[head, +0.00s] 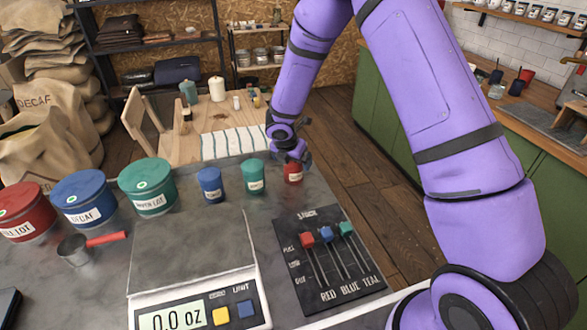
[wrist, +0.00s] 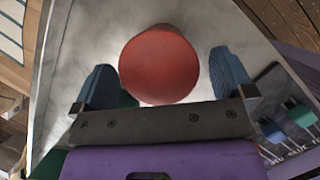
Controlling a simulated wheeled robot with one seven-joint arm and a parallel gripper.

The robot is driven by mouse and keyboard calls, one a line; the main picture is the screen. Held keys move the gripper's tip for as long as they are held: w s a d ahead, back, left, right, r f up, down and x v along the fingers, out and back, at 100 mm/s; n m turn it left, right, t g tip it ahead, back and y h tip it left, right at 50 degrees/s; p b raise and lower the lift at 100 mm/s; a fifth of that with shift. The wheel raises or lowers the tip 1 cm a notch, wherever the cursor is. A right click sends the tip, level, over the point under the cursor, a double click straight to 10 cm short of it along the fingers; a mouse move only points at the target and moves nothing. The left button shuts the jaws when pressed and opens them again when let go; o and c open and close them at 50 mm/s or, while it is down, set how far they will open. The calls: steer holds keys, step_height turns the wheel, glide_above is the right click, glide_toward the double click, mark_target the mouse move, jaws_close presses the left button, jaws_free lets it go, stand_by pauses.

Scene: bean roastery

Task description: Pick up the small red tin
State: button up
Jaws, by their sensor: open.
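The small red tin (head: 293,173) stands upright at the back right of the grey counter, at the end of a row beside the small teal tin (head: 253,175) and the small blue tin (head: 210,184). My gripper (head: 293,154) is right above the red tin, and its fingers are hard to make out in the head view. In the wrist view, the red tin's round top (wrist: 159,64) sits between the two blue finger pads of my open gripper (wrist: 164,82), with a gap on each side. I cannot tell how far down the fingers reach.
A scale (head: 195,300) reading 0.0 oz stands at the front. A slider panel (head: 325,258) lies right of it. Large red (head: 25,210), blue (head: 84,198) and green (head: 147,186) tins and a red-handled scoop (head: 85,245) are at left. A wooden table (head: 185,145) stands behind.

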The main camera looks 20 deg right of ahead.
steer(key=shift+x, duration=1.1)
steer(key=c, duration=1.1)
